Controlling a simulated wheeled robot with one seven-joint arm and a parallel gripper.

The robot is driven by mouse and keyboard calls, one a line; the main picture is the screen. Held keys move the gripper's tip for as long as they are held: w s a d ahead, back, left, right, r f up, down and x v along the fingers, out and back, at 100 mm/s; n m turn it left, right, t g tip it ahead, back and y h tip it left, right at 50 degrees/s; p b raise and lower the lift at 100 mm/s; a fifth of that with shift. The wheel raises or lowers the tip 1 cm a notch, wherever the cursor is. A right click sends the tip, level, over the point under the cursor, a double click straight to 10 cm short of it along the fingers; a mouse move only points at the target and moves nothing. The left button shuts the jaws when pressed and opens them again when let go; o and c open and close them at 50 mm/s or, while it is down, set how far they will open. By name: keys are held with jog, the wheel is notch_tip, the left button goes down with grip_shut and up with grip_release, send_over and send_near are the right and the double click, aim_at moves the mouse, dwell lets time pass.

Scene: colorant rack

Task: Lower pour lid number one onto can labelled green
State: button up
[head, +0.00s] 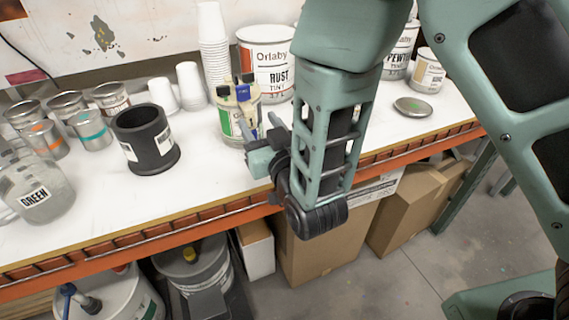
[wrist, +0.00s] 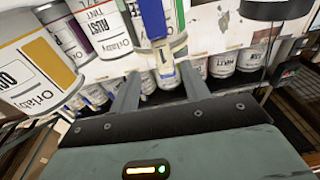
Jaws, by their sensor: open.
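I cannot make out a pour lid marked one in either view.
A black cylindrical holder (head: 145,140) stands left of the green-banded can. Small tins (head: 90,130), paper cups (head: 190,86) and the RUST can (head: 266,60) stand behind. A flat round lid with a green dot (head: 412,107) lies at the right. The front middle of the bench is clear.

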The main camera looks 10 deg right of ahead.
jog(key=p+v, duration=0.7)
jog(key=v, duration=0.5)
dwell(0.3)
dwell(0.3)
